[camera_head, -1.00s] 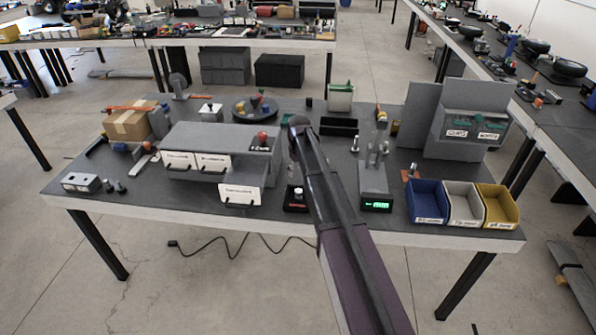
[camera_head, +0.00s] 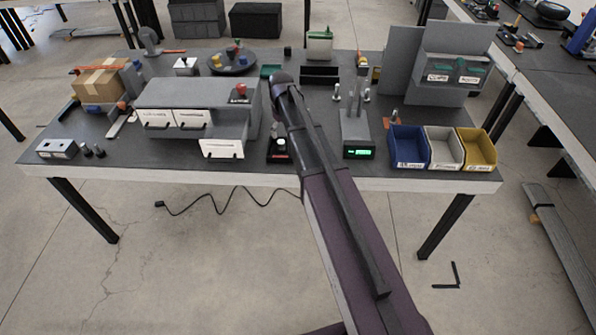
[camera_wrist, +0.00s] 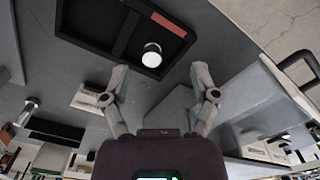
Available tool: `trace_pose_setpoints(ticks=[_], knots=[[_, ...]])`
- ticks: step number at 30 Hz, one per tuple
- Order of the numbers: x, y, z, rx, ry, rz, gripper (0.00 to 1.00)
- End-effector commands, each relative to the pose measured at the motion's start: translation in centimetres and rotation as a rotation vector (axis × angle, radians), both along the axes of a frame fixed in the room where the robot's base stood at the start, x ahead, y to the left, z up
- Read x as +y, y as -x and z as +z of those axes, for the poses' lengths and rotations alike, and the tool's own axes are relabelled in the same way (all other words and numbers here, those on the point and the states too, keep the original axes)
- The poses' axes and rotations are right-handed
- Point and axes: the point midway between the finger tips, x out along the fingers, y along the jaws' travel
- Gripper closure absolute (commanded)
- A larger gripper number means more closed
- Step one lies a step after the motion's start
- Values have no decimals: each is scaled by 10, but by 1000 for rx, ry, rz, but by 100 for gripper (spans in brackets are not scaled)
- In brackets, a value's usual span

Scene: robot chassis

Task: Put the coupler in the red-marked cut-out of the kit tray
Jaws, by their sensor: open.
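The black kit tray (camera_wrist: 85,36) lies on the grey bench top in the wrist view, with a red mark (camera_wrist: 168,24) along one side of a cut-out. A short round piece with a bright white top (camera_wrist: 152,55), which looks like the coupler, stands upright inside the tray, near the corner closest to my gripper. My gripper (camera_wrist: 159,73) is open and empty, its fingers spread just short of the tray's rim. In the head view, part of the tray (camera_head: 278,157) shows beside my arm, which hides the rest and the gripper.
A grey drawer cabinet (camera_head: 194,98) with a pulled-out drawer (camera_head: 222,149) stands left of the tray. Right of it are a grey fixture with a green display (camera_head: 358,153) and blue (camera_head: 408,148), white (camera_head: 443,150) and yellow (camera_head: 477,150) bins.

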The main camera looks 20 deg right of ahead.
Motion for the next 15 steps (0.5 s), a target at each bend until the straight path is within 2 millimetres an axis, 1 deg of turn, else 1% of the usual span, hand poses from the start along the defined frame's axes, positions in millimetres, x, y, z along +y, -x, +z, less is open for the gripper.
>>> trace_pose_setpoints(ticks=[1,5,6,8,9,12,15], knots=[[0,29,0,0,0,-19,22],[1,87,0,0,0,-87,22],[1,106,0,0,0,-109,22],[1,133,0,0,0,-143,22],[1,151,0,0,0,-165,22],[2,189,0,0,0,-215,22],[2,217,0,0,0,-254,22]])
